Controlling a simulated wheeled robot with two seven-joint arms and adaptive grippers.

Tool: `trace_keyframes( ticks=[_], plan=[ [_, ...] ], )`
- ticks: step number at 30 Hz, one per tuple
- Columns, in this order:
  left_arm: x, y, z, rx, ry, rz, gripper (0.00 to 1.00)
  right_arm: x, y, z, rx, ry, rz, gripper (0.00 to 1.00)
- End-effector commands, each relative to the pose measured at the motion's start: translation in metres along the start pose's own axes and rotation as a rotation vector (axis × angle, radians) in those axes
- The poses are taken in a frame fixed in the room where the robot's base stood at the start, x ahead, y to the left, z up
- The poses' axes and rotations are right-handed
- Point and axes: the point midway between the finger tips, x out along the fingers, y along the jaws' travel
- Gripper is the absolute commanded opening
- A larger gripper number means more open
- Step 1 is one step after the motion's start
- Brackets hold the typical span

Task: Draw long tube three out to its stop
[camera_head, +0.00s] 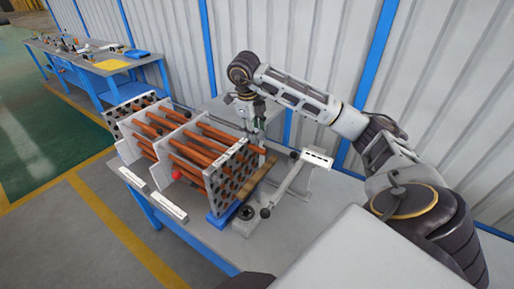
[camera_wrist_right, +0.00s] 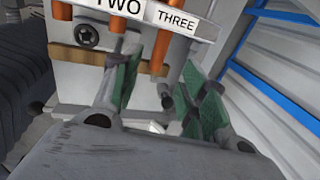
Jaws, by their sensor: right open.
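The flanged shell's tube bundle stands on the table, with several copper tubes (camera_head: 195,153) running through pale perforated plates (camera_head: 228,172). My right gripper (camera_head: 257,128) hangs at the far top corner of the nearest plate. In the right wrist view its green-padded fingers (camera_wrist_right: 163,95) are open. A copper tube (camera_wrist_right: 160,52) by the THREE label (camera_wrist_right: 176,22) and a dark grey rod with a round end (camera_wrist_right: 167,101) reach between the fingers. I see no finger closed on either. Another copper tube (camera_wrist_right: 115,48) is under the TWO label (camera_wrist_right: 118,6). My left gripper is not in view.
A lever fixture (camera_head: 244,216) and a small labelled sign (camera_head: 317,158) stand right of the bundle. A blue block (camera_head: 222,216) lies at the plate's foot. A corrugated wall (camera_head: 300,40) rises behind. A blue workbench (camera_head: 95,66) stands far left.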

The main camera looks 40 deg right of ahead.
Motion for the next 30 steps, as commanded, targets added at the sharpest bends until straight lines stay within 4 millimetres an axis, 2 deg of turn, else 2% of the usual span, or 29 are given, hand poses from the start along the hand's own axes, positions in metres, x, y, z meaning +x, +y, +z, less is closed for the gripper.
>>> trace_keyframes(
  ticks=[24,30],
  plan=[
    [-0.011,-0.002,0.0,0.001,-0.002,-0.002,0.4,0.083,-0.001,0.0,0.001,0.001,0.001,0.43],
    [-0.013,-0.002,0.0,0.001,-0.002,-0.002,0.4,0.096,-0.001,0.0,0.001,-0.001,0.0,0.43]
  ],
)
